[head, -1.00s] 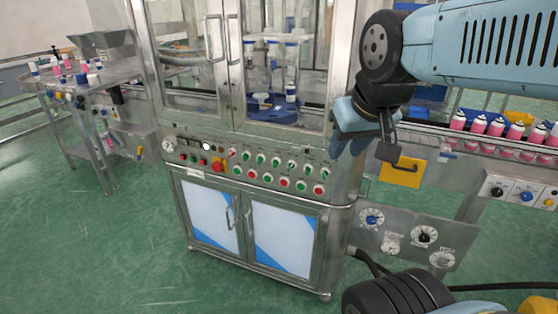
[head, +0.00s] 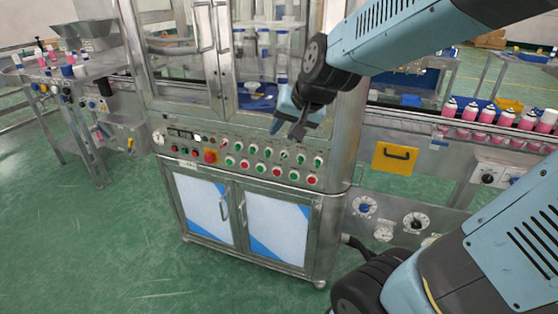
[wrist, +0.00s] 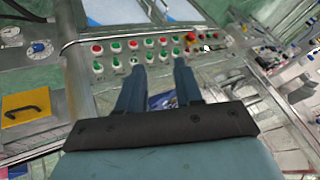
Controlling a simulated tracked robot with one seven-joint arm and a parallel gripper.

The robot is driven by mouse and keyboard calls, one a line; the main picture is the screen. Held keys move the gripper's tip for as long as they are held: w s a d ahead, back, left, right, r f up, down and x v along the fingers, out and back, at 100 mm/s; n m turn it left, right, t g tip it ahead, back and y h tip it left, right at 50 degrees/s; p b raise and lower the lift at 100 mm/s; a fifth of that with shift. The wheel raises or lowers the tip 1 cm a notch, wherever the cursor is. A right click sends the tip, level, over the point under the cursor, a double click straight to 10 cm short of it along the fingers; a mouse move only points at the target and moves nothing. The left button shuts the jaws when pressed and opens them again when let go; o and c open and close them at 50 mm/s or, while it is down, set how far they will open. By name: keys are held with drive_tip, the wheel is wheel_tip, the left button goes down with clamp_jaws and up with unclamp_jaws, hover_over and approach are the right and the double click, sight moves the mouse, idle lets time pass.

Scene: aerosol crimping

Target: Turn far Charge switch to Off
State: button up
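The control panel (head: 172,163) is on the front of the steel machine. It carries an upper row of small rotary switches (head: 256,151) and a lower row of red and green buttons (head: 277,171). The labels are too small to read, so I cannot tell which switch is the far Charge one. My gripper (head: 287,128) is in front of the machine, just above the right half of the panel. In the wrist view, my gripper (wrist: 159,64) has its two blue fingers apart with nothing between them, pointing toward the switches (wrist: 117,65). The fingers appear clear of the panel.
A red emergency stop (head: 210,157) sits left of the switches. Glass doors with metal handles (head: 223,30) rise above the panel. A yellow plate with a handle (head: 394,157) and a conveyor of pink cans (head: 485,115) lie to the right.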

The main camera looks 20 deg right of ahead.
drive_tip(key=w+a+f+m, duration=0.3)
drive_tip(key=w+f, duration=0.3)
drive_tip(key=w, duration=0.1)
drive_tip(key=m+t+h, duration=0.7)
drive_tip(key=t+h, duration=0.1)
drive_tip(key=h, duration=0.5)
approach(282, 159)
drive_tip(key=x, duration=0.9)
drive_tip(key=shift+w+d, duration=0.1)
drive_tip(key=shift+w, duration=0.1)
drive_tip(key=shift+c, duration=0.5)
